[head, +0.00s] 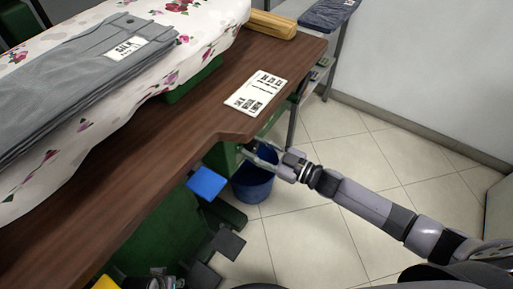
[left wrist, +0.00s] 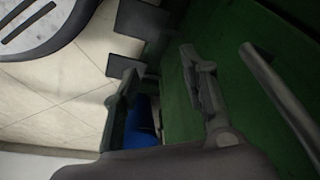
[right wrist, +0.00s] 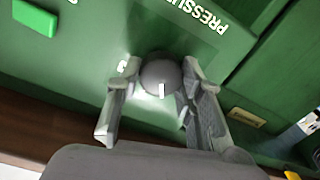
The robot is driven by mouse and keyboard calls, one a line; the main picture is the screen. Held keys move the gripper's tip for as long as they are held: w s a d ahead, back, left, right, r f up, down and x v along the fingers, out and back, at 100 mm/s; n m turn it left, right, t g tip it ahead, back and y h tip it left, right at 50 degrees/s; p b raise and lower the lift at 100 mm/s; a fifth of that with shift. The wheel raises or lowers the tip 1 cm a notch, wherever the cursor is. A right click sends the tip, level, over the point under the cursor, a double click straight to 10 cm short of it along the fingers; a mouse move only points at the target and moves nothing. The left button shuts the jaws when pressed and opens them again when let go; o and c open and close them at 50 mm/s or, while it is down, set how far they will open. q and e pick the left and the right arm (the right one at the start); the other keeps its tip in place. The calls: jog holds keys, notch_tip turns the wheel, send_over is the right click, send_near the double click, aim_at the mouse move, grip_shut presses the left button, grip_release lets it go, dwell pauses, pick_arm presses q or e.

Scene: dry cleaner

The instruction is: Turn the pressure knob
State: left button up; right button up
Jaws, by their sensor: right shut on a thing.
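The pressure knob (right wrist: 160,74) is a round dark grey knob with a white pointer mark, on a green panel under partly visible "PRESSU…" lettering. My right gripper (right wrist: 158,84) has its two fingers around the knob, one on each side, shut on it. In the head view, my right gripper (head: 268,159) reaches the green machine just below the table's front edge; the knob is hidden there. My left gripper (left wrist: 160,70) is open and empty in the left wrist view, its fingers apart beside the machine's green side.
The wooden table (head: 235,118) carries a white printed card (head: 256,92), folded grey trousers (head: 85,75) and a floral cloth (head: 180,65). A blue bucket (head: 253,186) stands on the tiled floor below. The floor to the right is clear.

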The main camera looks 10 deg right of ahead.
pick_arm(q)
jog(key=shift+w, duration=0.15)
pick_arm(e)
jog(key=shift+c, duration=0.4)
jog(key=shift+n, duration=0.8)
jog(key=shift+n+p, duration=0.45)
jog(key=shift+n, duration=0.75)
pick_arm(q)
jog(key=shift+s+f, duration=0.25)
jog(key=shift+f, duration=0.6)
jog(key=shift+s+f, duration=0.2)
jog(key=shift+f, duration=0.6)
pick_arm(e)
jog(key=shift+n, duration=0.9)
pick_arm(q)
jog(key=shift+f, duration=0.15)
pick_arm(e)
jog(key=o, duration=1.1)
jog(key=shift+o, duration=0.3)
pick_arm(q)
jog(key=shift+s, duration=0.1)
